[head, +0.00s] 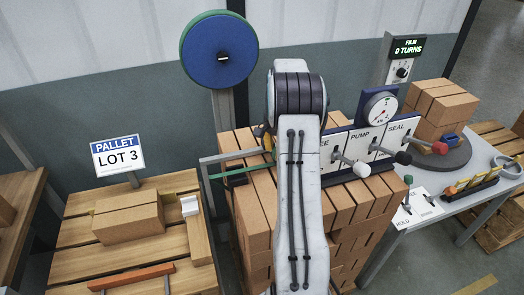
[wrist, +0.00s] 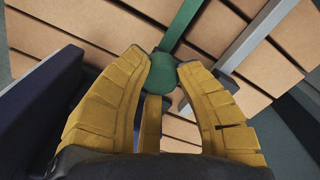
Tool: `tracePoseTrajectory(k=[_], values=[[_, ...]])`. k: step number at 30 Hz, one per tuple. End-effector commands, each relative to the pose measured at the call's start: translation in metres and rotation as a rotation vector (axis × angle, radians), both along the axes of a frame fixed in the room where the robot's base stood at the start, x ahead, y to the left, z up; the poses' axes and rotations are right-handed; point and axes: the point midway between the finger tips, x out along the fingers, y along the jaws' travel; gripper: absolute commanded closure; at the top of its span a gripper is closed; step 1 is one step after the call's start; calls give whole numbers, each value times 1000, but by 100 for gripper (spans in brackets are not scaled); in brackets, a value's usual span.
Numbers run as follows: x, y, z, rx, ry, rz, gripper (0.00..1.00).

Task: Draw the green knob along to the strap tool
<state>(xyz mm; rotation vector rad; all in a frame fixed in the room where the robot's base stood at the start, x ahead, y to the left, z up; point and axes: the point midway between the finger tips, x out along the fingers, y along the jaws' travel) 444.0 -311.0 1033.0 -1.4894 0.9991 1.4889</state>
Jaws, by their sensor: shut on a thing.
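In the wrist view my gripper (wrist: 164,66) has its yellow fingers closed on the green knob (wrist: 162,76), which sits between the fingertips. A green strap (wrist: 184,24) runs from the knob over the bricks. The strap tool seems to be the dark blue unit (head: 364,151) with white PUMP and SEAL panels and levers, right of my arm. A dark blue body (wrist: 38,105) fills the left of the wrist view.
A grey bar (head: 232,154) runs beside the strap. The brick stack (head: 351,204) stands below. A blue reel (head: 219,50) is behind. A side table (head: 449,212) holds a small green-topped lever (head: 408,181) and tools.

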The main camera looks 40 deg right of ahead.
Motion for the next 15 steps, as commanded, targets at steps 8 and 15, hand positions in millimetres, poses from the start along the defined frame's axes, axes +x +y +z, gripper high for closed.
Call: tracePoseTrajectory(k=[8,15], values=[[-2,-11,0,-4,-5,1,100],[-2,-10,0,-5,-5,1,100]])
